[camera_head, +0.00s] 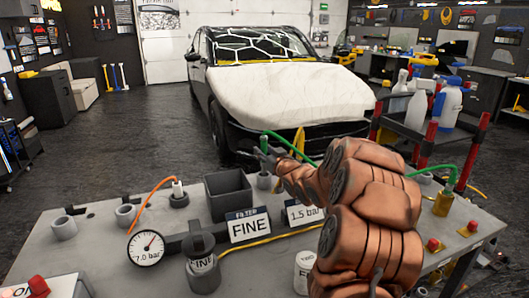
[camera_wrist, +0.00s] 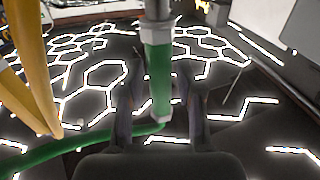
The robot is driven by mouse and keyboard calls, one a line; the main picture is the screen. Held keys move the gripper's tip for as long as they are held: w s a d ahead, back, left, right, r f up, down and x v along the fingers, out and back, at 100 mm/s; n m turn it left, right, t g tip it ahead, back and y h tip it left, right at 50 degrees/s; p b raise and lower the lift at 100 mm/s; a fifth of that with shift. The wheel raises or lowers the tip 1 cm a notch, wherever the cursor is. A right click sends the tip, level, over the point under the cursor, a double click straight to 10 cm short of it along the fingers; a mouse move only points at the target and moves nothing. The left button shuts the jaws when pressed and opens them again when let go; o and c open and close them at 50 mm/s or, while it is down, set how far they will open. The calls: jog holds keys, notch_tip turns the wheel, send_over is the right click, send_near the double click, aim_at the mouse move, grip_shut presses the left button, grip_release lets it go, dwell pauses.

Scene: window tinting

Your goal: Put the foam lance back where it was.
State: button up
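The foam lance shows in the wrist view as a green upright tube (camera_wrist: 160,65) with a pale hex nut and a grey metal part at its top-of-picture end. A green hose runs from its other end. My gripper (camera_wrist: 163,90) has one finger on each side of it, with gaps showing, so it looks open around the lance. In the head view my gripper (camera_head: 262,155) is just above a grey cylindrical holder (camera_head: 264,181). The green hose (camera_head: 280,138) loops over there and passes behind my arm. How deep the lance sits in the holder is hidden.
On the workbench (camera_head: 100,250) stand a black open box (camera_head: 229,195), a pressure gauge (camera_head: 146,247), a FINE sign (camera_head: 249,227), a 1.5 bar sign (camera_head: 303,213) and an orange hose connector (camera_head: 178,190). Yellow hoses (camera_wrist: 35,70) hang close beside the gripper.

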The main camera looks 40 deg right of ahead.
jog(key=shift+o, duration=0.7)
jog(key=shift+r, duration=0.2)
jog(key=s+a+b, duration=0.1)
jog(key=s, duration=0.6)
jog(key=shift+s, duration=0.25)
